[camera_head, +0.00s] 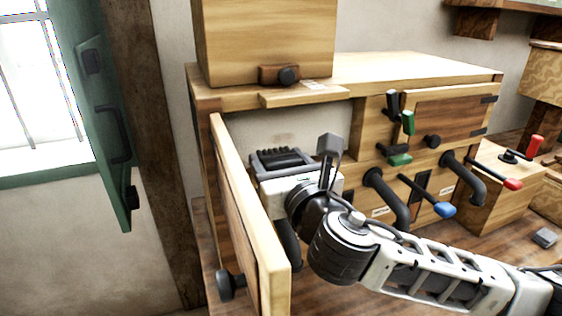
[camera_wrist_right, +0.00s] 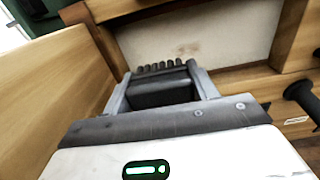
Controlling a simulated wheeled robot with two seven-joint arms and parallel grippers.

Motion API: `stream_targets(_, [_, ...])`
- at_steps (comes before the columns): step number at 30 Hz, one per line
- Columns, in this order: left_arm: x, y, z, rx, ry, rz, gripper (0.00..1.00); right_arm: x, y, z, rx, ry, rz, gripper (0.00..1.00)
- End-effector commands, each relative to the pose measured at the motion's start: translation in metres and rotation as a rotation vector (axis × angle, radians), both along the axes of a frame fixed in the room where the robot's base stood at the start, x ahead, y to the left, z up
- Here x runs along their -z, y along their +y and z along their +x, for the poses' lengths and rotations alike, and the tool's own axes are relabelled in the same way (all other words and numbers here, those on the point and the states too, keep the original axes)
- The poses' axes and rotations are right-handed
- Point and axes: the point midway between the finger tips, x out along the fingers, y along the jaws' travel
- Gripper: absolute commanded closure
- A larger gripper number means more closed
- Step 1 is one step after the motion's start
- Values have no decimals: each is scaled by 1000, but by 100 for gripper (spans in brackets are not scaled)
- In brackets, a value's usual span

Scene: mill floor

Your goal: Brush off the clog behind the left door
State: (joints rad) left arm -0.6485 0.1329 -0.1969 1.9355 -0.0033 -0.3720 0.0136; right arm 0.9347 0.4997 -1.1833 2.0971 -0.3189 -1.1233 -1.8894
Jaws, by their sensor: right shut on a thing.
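The left door (camera_head: 238,205) stands open, swung out towards me; its inner side also shows in the wrist view (camera_wrist_right: 70,70). My right gripper (camera_head: 282,163) is at the opening beside the door, shut on a dark brush (camera_wrist_right: 162,86). The brush's row of bristles points into the opening, at a pale panel (camera_wrist_right: 205,32) inside. A gap seems to lie between bristles and panel. A faint brownish smudge (camera_head: 284,137) shows on the panel; I see no thick clump. The lower part of the opening is hidden by my gripper and arm. My left gripper is out of view.
A wooden box (camera_head: 265,40) stands on the cabinet top. Right of the opening are a closed right door (camera_head: 455,115), black bent pipes (camera_head: 388,195) and levers with green, blue (camera_head: 444,209) and red ends. A green shutter (camera_head: 103,120) hangs at the left.

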Motion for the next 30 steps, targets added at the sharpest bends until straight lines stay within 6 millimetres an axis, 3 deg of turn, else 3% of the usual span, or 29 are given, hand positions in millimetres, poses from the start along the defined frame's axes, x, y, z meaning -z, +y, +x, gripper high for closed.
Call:
stream_targets(15, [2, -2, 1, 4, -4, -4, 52, 17, 16, 50, 0, -3, 1, 60])
stream_targets(30, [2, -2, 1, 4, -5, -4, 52, 19, 18, 55, 0, -3, 1, 60])
